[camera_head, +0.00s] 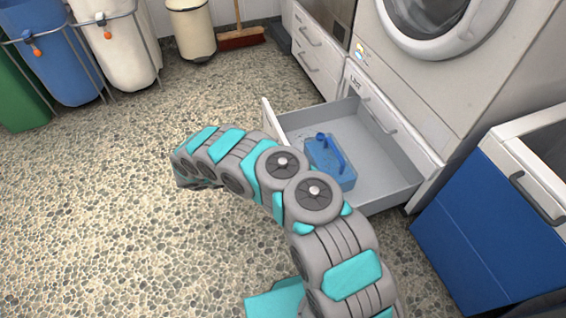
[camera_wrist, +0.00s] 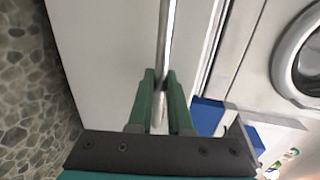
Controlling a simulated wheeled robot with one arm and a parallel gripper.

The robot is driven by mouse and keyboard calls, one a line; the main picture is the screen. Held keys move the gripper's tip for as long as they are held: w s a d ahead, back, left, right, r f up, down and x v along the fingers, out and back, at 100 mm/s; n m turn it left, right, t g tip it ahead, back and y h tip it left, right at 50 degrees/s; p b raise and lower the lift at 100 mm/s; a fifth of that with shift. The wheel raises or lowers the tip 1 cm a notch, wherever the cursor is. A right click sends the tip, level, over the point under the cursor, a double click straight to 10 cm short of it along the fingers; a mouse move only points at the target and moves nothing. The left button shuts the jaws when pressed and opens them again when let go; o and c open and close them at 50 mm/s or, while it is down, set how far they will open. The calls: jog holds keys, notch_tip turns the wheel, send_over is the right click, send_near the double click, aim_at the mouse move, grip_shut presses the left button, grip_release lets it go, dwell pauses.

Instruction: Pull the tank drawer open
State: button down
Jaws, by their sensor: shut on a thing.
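The tank drawer (camera_head: 386,186), a grey tray under the white machine, stands pulled out over the floor. A blue tank (camera_head: 338,178) with a darker blue handle sits in it. My arm crosses in front of the drawer's front panel in the head view, and my gripper cannot be made out there. In the wrist view my gripper (camera_wrist: 160,76) has its two green fingers closed on the bar handle (camera_wrist: 164,35) of the white drawer front (camera_wrist: 105,55). A blue shape beyond the panel there is partly hidden.
A blue cart (camera_head: 478,240) stands close to the drawer's right. A white machine with a round door (camera_head: 430,45) is above it. Bins (camera_head: 125,45) and a broom (camera_head: 240,38) stand at the back. The pebbled floor at left is clear.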

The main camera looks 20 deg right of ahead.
jog(key=c, duration=0.8)
grip_release()
jog(key=shift+c, duration=0.2)
jog(key=v, duration=0.7)
jog(key=shift+a, duration=0.45)
